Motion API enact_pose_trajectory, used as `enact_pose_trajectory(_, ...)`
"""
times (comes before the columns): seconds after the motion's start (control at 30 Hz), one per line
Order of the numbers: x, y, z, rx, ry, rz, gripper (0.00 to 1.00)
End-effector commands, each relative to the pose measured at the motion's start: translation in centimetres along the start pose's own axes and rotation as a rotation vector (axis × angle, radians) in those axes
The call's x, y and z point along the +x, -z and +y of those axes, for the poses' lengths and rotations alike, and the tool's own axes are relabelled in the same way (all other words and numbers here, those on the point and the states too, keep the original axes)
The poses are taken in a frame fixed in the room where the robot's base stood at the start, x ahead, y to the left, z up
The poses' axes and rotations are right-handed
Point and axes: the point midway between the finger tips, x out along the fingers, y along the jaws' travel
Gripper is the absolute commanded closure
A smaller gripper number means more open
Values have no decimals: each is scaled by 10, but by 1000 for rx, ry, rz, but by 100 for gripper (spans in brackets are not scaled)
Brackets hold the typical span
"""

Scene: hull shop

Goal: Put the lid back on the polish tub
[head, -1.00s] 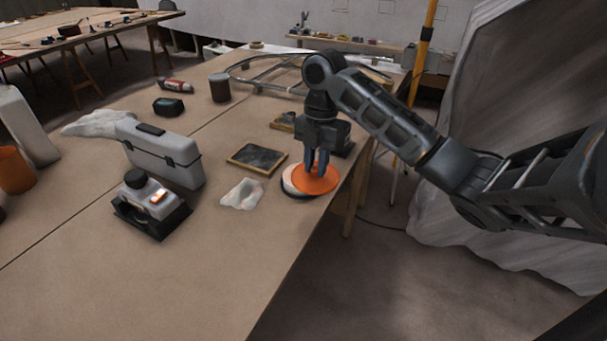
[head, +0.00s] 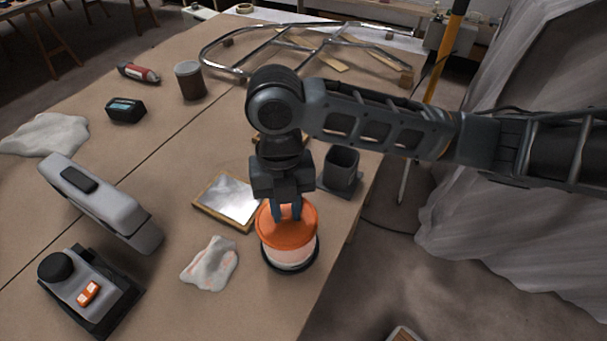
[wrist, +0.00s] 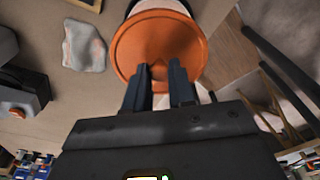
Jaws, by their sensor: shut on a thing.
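The orange lid (head: 287,232) is round and lies roughly level over the polish tub (head: 289,258), a pale round tub with a dark base near the table's right edge. My gripper (head: 287,212) points down from above, shut on the lid's middle. In the wrist view the lid (wrist: 150,38) is below the fingers of my gripper (wrist: 160,72), and a pale sliver of the tub (wrist: 160,4) shows past its far edge. The lid hides the tub's mouth. I cannot tell whether the lid touches the rim.
A grey case (head: 100,205) and sander (head: 88,290) are at left. The table drops off at right.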

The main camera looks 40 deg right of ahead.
Motion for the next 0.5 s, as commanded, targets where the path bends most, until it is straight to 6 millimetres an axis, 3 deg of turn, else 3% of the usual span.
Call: enact_pose_trajectory(0.5,27,2,3,-16,2,1,100)
